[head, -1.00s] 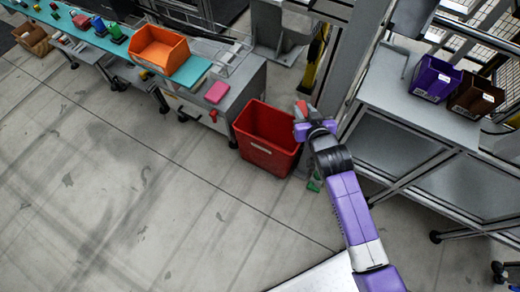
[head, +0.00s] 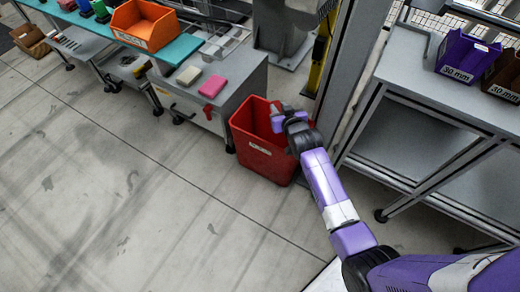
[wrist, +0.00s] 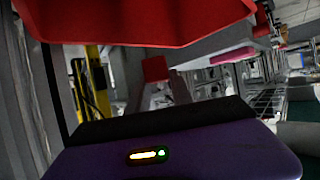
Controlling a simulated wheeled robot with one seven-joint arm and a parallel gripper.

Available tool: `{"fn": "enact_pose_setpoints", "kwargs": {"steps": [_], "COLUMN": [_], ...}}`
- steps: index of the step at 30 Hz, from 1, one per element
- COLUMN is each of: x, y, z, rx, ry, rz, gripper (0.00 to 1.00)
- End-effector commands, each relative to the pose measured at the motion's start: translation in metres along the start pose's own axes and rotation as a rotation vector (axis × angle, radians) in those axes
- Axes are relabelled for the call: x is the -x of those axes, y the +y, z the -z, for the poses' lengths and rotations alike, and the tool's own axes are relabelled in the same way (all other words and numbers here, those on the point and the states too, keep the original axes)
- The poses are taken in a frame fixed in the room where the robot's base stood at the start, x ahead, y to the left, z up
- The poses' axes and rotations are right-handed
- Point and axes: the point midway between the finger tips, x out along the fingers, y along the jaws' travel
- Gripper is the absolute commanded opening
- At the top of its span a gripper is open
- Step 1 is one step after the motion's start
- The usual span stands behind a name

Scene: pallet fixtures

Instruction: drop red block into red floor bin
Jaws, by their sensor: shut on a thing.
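The red floor bin (head: 258,158) stands on the floor beside the grey bench, with its open top facing up. My gripper (head: 277,110) is over the bin's right part, close to the rim. It is shut on the red block (head: 275,104), of which only a small part shows at the fingertips in the head view. In the wrist view a small red face (wrist: 155,68) appears to be the block, and a large red surface (wrist: 140,22) across the top appears to be the bin wall. The fingers are hard to make out there.
A pink block (head: 213,87) and a cream block (head: 189,75) lie on the grey bench left of the bin. An orange bin (head: 145,24) stands behind them. A grey post rises right of the bin, near a shelf with a purple bin (head: 466,56). Floor at left is clear.

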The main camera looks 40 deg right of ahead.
Motion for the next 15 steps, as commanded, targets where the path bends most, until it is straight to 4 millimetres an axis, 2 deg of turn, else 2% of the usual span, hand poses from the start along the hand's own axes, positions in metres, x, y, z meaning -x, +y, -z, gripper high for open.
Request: {"fn": "enact_pose_setpoints", "kwargs": {"steps": [5,15], "x": [-0.003,-0.019], "y": [0.0,0.0], "z": [-0.006,-0.039], "rx": [0.003,0.003], "ry": [0.001,0.001], "rz": [0.005,0.005], "gripper": [0.0,0.0]}}
